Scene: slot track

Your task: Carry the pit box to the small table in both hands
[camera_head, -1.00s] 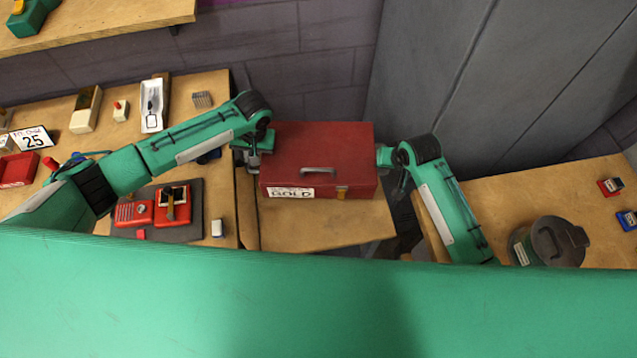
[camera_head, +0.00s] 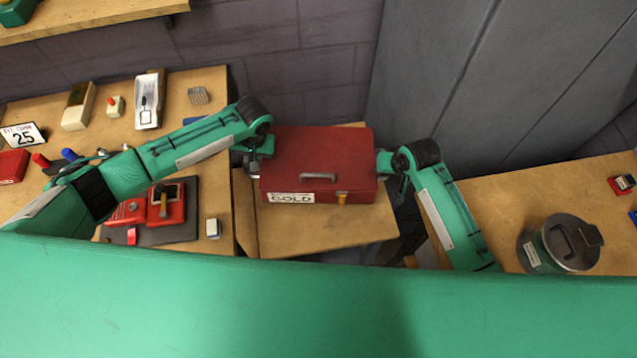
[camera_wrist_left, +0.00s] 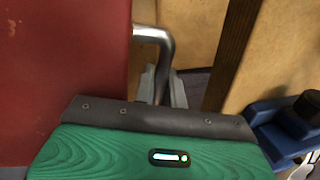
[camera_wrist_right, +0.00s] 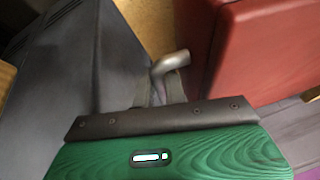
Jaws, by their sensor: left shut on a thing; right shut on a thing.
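The pit box (camera_head: 316,160) is a red toolbox with a grey top handle, a yellow-brown latch and a GOLD label. In the head view it is level above the small wooden table (camera_head: 330,230); I cannot tell whether it touches the top. My left gripper (camera_head: 255,152) is shut on the box's left side handle, a bent metal bar (camera_wrist_left: 165,45) in the left wrist view. My right gripper (camera_head: 384,163) is shut on the right side handle (camera_wrist_right: 168,65), seen in the right wrist view. The fingertips are partly hidden behind the gripper bodies.
A workbench on the left holds a dark mat (camera_head: 185,228) with red devices, a white tray (camera_head: 148,100) and a number 25 sign (camera_head: 23,135). A right bench holds a lidded canister (camera_head: 560,244). Grey panels (camera_head: 470,80) stand behind; bare tabletop shows in front of the box.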

